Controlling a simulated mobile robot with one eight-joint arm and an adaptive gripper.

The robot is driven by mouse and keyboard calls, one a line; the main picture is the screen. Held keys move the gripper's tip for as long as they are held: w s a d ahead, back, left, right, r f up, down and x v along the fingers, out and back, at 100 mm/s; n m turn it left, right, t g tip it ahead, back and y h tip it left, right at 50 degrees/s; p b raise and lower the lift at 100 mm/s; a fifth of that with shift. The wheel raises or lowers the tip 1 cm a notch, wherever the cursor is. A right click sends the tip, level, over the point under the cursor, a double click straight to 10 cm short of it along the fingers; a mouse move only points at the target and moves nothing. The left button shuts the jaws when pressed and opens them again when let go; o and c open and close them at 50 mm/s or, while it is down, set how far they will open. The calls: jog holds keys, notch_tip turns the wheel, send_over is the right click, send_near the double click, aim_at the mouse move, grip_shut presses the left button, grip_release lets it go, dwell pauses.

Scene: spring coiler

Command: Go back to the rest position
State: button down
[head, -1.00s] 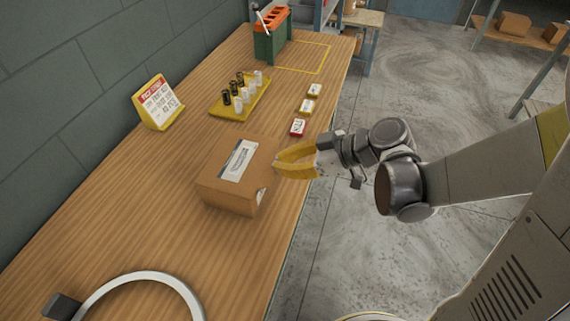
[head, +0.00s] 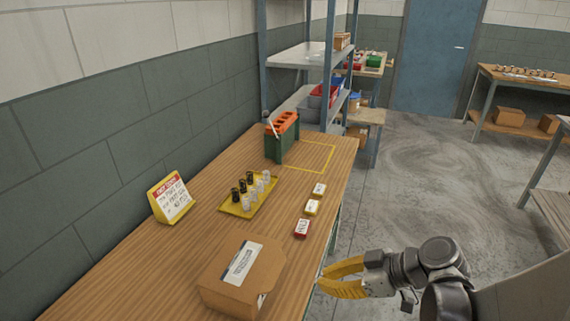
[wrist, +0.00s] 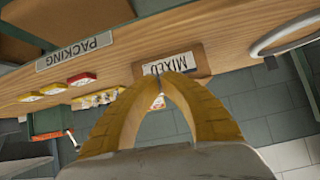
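My gripper (head: 322,282) has yellow fingers and is off the bench's right edge, apart from the cardboard box. In the wrist view its fingertips (wrist: 163,74) meet with nothing between them. The closed cardboard box (head: 226,288) sits on the near part of the wooden bench (head: 130,278), with a white label on top. In the wrist view the box (wrist: 197,59) shows a "MIXED" label beyond the fingertips.
A yellow tray (head: 237,212) holds several black and white cylinders. Several small cards (head: 302,229) lie along the bench's right edge. A sign (head: 171,199), a green-and-orange rack (head: 283,137) and a metal shelf (head: 298,56) stand beyond. The floor (head: 405,190) to the right is clear.

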jog(key=s+d+r+m+t+h, duration=0.2)
jog(key=s+d+r+m+h, duration=0.5)
jog(key=m, duration=0.5)
notch_tip(320, 180, up, 2)
jog(key=d+h, duration=0.1)
jog(key=h, duration=0.1)
jog(key=shift+d+r+t+h, duration=0.15)
jog(key=shift+t+h, duration=0.15)
jog(key=shift+t, duration=0.1)
